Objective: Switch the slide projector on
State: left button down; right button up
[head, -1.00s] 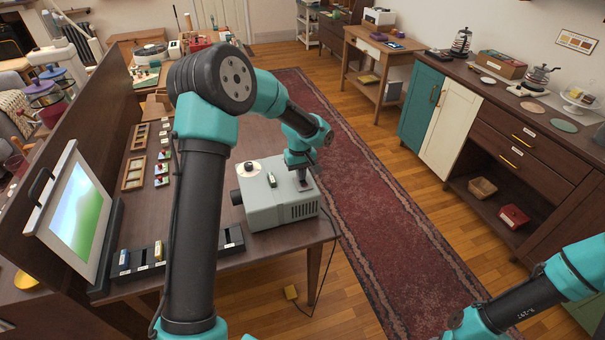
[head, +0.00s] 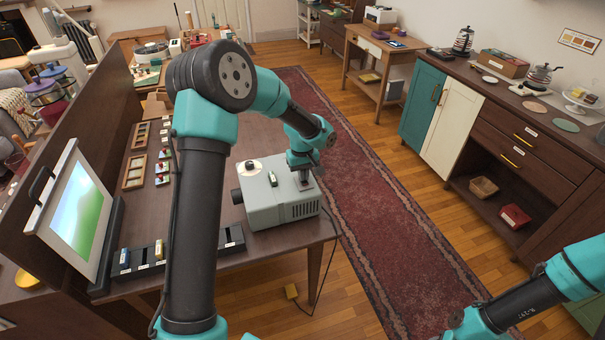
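The slide projector (head: 284,206) is a pale grey box on the dark wooden table, with its lens on the left side and vents low on the front. A lit screen (head: 82,212) at the left shows a blue and green picture. My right gripper is out of view.
A black slide rack (head: 142,258) lies between the screen and the projector. Wooden frames (head: 135,172) and several small slides lie further back on the table. A red rug (head: 370,220) covers the floor to the right.

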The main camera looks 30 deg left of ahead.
pick_arm(q)
jog(key=shift+s+d+f, duration=0.3)
jog(key=shift+s+f, duration=0.1)
jog(key=shift+f, duration=0.05)
notch_tip(320, 180, up, 15)
jog(key=w+a, duration=0.1)
jog(key=shift+w+a, duration=0.15)
jog(key=shift+w, duration=0.05)
jog(key=shift+f, duration=0.1)
